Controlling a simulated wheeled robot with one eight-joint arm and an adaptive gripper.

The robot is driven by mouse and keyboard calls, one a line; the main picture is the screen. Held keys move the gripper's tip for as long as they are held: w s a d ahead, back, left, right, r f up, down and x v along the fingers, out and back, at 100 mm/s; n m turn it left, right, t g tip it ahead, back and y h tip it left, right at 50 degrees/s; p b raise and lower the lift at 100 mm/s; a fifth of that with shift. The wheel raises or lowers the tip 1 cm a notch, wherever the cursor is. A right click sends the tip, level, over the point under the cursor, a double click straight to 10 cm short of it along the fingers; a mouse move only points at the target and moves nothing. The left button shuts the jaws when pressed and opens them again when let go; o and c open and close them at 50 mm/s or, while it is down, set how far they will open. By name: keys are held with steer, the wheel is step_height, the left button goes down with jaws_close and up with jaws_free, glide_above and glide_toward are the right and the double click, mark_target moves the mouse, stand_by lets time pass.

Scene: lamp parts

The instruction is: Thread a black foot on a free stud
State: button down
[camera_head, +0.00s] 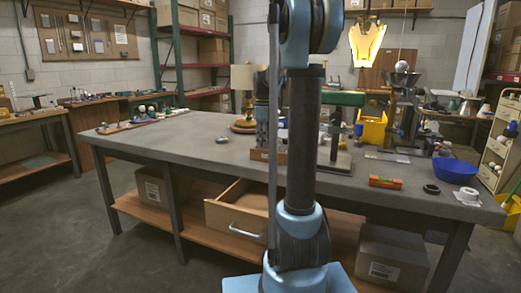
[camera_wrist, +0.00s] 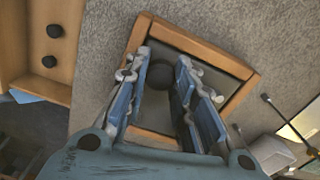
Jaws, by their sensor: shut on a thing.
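In the wrist view my gripper (camera_wrist: 163,62) points down at a wood-rimmed square piece with a dark inside (camera_wrist: 222,68). A round black foot (camera_wrist: 160,76) sits between its fingertips, and the gripper is shut on it. I cannot tell whether the foot touches the dark surface. No stud can be made out clearly; the fingers cover part of the square. In the head view the wooden piece (camera_head: 282,156) is on the table, mostly behind my arm.
In the head view the drawer (camera_head: 228,215) is open below the grey tabletop (camera_head: 170,150). An orange level (camera_head: 385,183), a black ring (camera_head: 431,189), a white part (camera_head: 468,195) and a blue bowl (camera_head: 455,171) are at the right. The tabletop's left part is largely clear.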

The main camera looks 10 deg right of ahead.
steer(key=shift+s+f+m, duration=0.1)
steer(key=shift+m, duration=0.3)
steer(key=m, duration=0.4)
steer(key=shift+m, duration=1.4)
steer(key=shift+m, duration=1.4)
steer(key=c, duration=1.5)
jaws_free()
steer(key=shift+o, duration=0.2)
